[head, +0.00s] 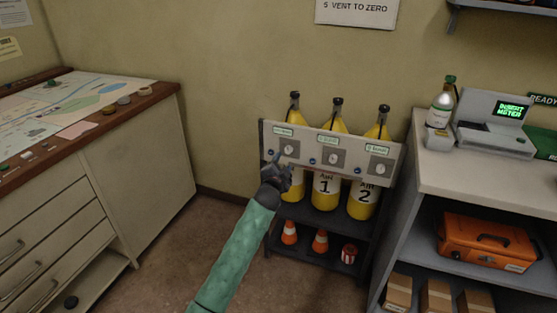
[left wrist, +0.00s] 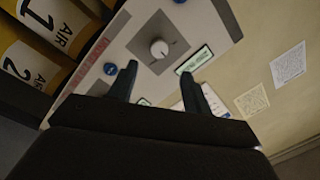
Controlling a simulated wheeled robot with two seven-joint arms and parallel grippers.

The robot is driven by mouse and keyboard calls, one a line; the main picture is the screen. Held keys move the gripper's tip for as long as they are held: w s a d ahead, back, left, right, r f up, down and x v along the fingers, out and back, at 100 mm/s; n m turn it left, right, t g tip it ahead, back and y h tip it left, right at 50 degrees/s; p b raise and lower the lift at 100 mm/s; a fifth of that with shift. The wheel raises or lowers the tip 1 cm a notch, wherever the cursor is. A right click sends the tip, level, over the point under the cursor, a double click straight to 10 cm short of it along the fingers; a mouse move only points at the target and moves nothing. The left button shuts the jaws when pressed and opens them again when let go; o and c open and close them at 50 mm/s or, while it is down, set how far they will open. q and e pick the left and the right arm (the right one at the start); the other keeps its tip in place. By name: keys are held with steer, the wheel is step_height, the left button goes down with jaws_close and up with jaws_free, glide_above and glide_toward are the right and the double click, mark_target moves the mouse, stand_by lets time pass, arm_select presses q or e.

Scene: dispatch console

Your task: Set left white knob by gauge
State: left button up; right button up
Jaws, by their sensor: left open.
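A pale panel (head: 307,145) in front of the yellow air cylinders carries white knobs on grey plates, blue buttons and small green-edged displays. The middle white knob (head: 333,158) and right white knob (head: 380,168) show in the head view. My right gripper is not in view.
A wooden-topped map desk (head: 150,150) stands left. A grey shelf unit (head: 440,165) with a meter and orange case (head: 485,242) stands right. Floor between is clear.

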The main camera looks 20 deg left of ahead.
mark_target(289, 151)
arm_select(q)
steer(key=w, duration=0.7)
steer(key=shift+w+a+p, duration=0.15)
steer(key=shift+w+p, duration=0.05)
steer(key=shift+p, duration=0.1)
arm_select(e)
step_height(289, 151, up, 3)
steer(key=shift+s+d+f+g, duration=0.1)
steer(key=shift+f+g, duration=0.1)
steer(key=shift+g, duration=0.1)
arm_select(q)
steer(key=c, duration=1)
